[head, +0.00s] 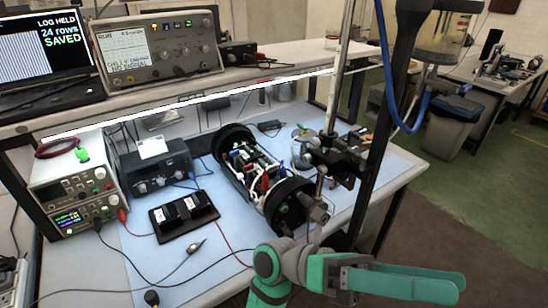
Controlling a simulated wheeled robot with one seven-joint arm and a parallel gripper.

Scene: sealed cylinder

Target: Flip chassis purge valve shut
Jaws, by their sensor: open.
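The chassis (240,180) lies on the blue bench mat in the head view, an open frame of electronics and coloured wires between two black round end plates. The near end plate (282,207) faces the lower right. A small grey fitting (316,213) sticks out beside this end plate; it may be the purge valve, but its handle position is too small to tell. My gripper (455,281), with teal fingers, is at the lower right, in front of the bench edge. It points right, away from the chassis, and is open and empty.
A metal stand post (335,95) with black clamps rises right beside the chassis. A blue hose (384,70) hangs near a dark upright. Power supplies (75,185), a black twin-block unit (184,215) and loose cables occupy the left.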

